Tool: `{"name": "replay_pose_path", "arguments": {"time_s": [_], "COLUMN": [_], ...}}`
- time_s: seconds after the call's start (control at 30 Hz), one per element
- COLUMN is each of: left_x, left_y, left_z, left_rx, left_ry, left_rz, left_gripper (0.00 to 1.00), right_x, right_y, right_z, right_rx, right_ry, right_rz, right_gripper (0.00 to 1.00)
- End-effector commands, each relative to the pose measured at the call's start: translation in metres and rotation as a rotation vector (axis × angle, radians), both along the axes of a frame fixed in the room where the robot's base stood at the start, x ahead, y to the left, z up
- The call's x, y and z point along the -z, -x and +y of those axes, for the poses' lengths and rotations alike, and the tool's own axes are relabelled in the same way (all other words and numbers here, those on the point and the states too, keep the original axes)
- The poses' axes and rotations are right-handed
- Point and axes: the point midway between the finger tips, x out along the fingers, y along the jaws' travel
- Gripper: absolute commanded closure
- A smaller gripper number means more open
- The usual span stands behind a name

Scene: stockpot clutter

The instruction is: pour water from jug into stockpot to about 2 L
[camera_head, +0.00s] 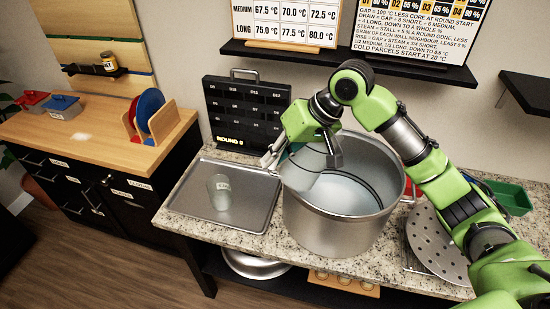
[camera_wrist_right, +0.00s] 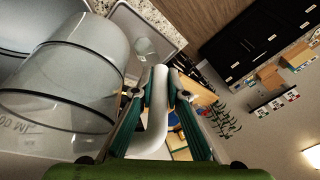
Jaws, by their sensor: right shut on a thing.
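The large silver stockpot (camera_head: 335,232) stands on the granite counter with its mouth open. Its inside is pale, and I cannot read a water level. My right gripper (camera_head: 303,152) is above the pot's left rim, shut on the handle of the clear jug (camera_head: 302,172). The jug appears tilted over the left part of the pot's mouth. In the right wrist view the fingers (camera_wrist_right: 158,96) close around the pale handle, and the see-through jug (camera_wrist_right: 72,75) with printed marks fills the left side. I cannot make out a water stream. My left gripper is out of view.
A metal tray (camera_head: 246,222) with a labelled clear cup (camera_head: 219,192) lies left of the pot. A perforated round plate (camera_head: 438,246) lies to the right, with a green bin (camera_head: 512,197) behind it. A black board (camera_head: 246,112) stands behind the tray.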

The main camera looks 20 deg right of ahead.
Motion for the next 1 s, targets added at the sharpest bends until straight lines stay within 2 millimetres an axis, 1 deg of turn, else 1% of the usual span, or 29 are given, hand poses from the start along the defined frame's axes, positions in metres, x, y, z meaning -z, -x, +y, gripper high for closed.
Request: {"name": "replay_pose_path", "arguments": {"time_s": [0.03, 1.0], "left_x": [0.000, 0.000], "left_y": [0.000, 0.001], "left_z": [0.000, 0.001], "left_rx": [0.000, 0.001], "left_ry": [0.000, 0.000], "left_rz": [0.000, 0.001], "left_gripper": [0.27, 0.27], "right_x": [-0.003, -0.013], "right_y": [-0.001, -0.001], "right_z": [0.000, 0.000], "right_rx": [0.000, 0.000], "right_ry": [-0.006, -0.104], "right_rz": [-0.003, 0.020], "right_gripper": [1.00, 1.00]}}
